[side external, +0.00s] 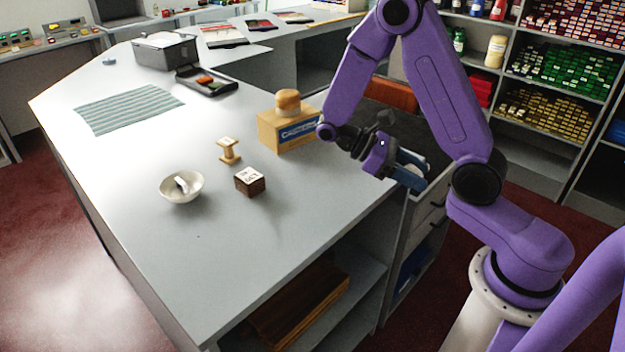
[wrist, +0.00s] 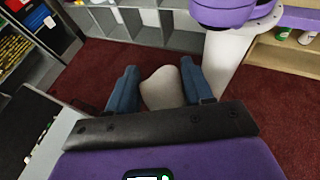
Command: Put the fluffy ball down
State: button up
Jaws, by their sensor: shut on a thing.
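My gripper (side external: 412,172) has blue fingers and hangs just off the counter's right edge, beside an open drawer-like compartment. In the wrist view my gripper (wrist: 163,95) is shut on a pale beige, rounded thing, the fluffy ball (wrist: 162,88), which sits between the two fingers. Its lower part is hidden by the dark gripper body. The grey counter (side external: 240,275) lies to the left of my gripper.
A yellow box (side external: 287,133) with a tan bun-shaped thing (side external: 288,102) on top stands near my gripper. A wooden spool (side external: 228,151), a dark brown block (side external: 250,181), a white bowl (side external: 181,187) and a striped cloth (side external: 127,107) lie on the counter. Its front part is clear.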

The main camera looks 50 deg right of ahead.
aim_at(309, 181)
jog(key=w+a+m+t+y, duration=0.3)
jog(key=w+a+m+y, duration=0.2)
jog(key=a+m+y, duration=0.8)
jog(key=w+m+t+y, duration=0.2)
jog(key=w+m, duration=0.1)
jog(key=w+m+t+y, duration=0.2)
jog(key=t, duration=0.1)
jog(key=w+d+m+t+y, duration=0.1)
jog(key=w+m+t+y, duration=0.1)
jog(key=w+m, duration=0.1)
jog(key=shift+w+r+m, duration=0.25)
jog(key=shift+w+m, duration=0.05)
jog(key=shift+w, duration=0.05)
jog(key=w+d+r+m+t, duration=0.1)
jog(key=w+d+m+t, duration=0.2)
jog(key=w+m+t, duration=0.4)
jog(key=shift+n, duration=0.5)
jog(key=shift+w+d+f, duration=0.1)
jog(key=shift+w+f, duration=0.05)
jog(key=shift+f, duration=1.1)
jog(key=shift+w+d+f, duration=0.1)
jog(key=shift+w+f, duration=0.1)
jog(key=shift+f, duration=1)
jog(key=shift+w+f, duration=0.15)
jog(key=shift+f, duration=1.1)
jog(key=shift+f, duration=0.1)
jog(key=o, duration=1)
